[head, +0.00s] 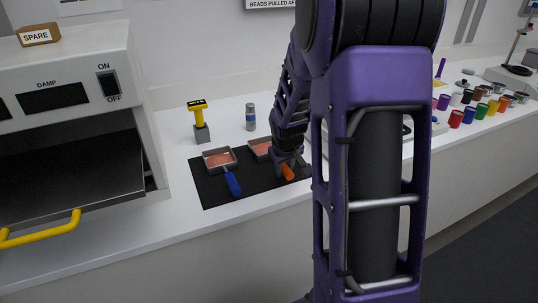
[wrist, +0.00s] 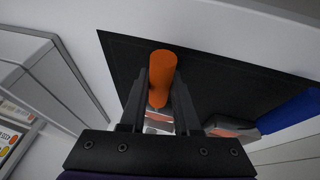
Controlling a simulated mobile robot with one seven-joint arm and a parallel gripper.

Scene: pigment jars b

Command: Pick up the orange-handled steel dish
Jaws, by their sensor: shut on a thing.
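The orange-handled steel dish (head: 259,148) is on the black mat (head: 214,195), with a reddish layer inside. Its orange handle (head: 287,172) points toward the front edge of the counter. My gripper (head: 285,162) is over the handle and shut on it. In the wrist view the orange handle (wrist: 162,78) stands between the two fingers of my gripper (wrist: 158,100). The dish body is mostly hidden behind the fingers there. I cannot tell whether the dish is clear of the mat.
A blue-handled steel dish (head: 219,158) lies just left on the same mat. An open cabinet (head: 70,120) with a yellow handle stands at the left. A yellow-topped tool (head: 199,120) and a small grey bottle (head: 250,117) stand behind the mat. Coloured jars (head: 469,115) line the right.

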